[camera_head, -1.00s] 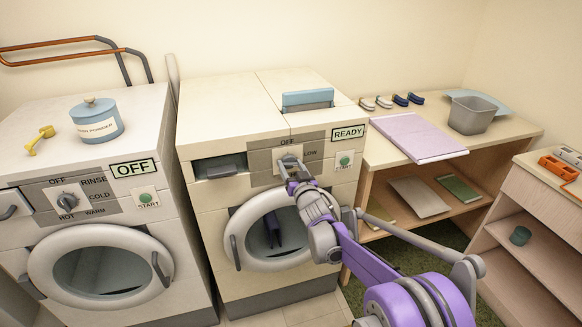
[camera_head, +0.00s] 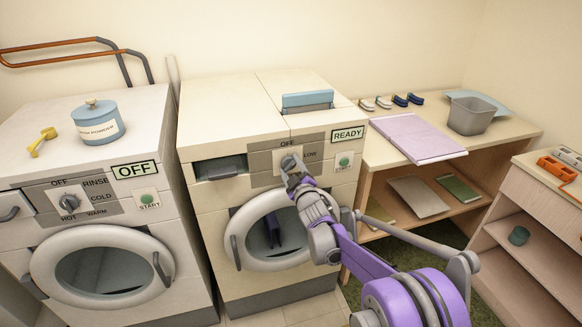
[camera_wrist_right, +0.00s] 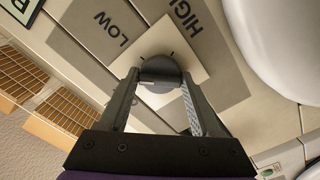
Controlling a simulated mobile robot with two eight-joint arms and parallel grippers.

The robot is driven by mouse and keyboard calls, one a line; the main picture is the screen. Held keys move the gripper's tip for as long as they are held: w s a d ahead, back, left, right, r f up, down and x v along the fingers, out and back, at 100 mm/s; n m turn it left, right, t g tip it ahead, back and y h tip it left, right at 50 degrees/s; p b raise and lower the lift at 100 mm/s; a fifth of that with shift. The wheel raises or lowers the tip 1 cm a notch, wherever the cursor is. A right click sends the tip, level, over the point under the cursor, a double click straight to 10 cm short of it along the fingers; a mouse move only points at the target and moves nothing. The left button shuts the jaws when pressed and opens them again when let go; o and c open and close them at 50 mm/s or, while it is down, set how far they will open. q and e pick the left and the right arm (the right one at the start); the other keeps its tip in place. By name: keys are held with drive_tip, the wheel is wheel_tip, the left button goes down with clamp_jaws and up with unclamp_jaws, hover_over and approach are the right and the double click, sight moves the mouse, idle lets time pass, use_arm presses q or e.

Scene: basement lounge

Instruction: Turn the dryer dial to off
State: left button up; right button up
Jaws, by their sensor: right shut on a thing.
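The dryer (camera_head: 220,120) is the middle white machine, with a READY label. Its grey dial (camera_head: 289,161) sits on the front panel under the word OFF, with LOW to its right. My right gripper (camera_head: 291,169) reaches it from the lower right and covers part of it. In the right wrist view the dial (camera_wrist_right: 160,72) is between the two fingertips, and my right gripper (camera_wrist_right: 160,84) is shut on it. LOW and HIGH show beyond it there; OFF does not. A small pale mark shows on the dial's left side. My left gripper is not in view.
A washer (camera_head: 100,215) with an OFF label stands at the left. The dryer's round door (camera_head: 232,238) lies below the dial, beside my arm. A START button (camera_head: 344,160) is right of the dial. A wooden shelf (camera_head: 380,165) stands close at the right.

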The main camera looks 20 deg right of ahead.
drive_tip(key=n+p, duration=0.1)
drive_tip(key=n, duration=0.3)
drive_tip(key=shift+n, duration=0.3)
drive_tip(key=shift+n+p, duration=0.45)
drive_tip(key=shift+n, duration=1.55)
drive_tip(key=o, duration=1.4)
drive_tip(key=shift+c, duration=0.2)
drive_tip(key=shift+s, duration=0.1)
drive_tip(key=s, duration=1)
drive_tip(key=shift+s+d+b, duration=0.2)
drive_tip(key=shift+s+b, duration=0.15)
drive_tip(key=shift+b, duration=0.1)
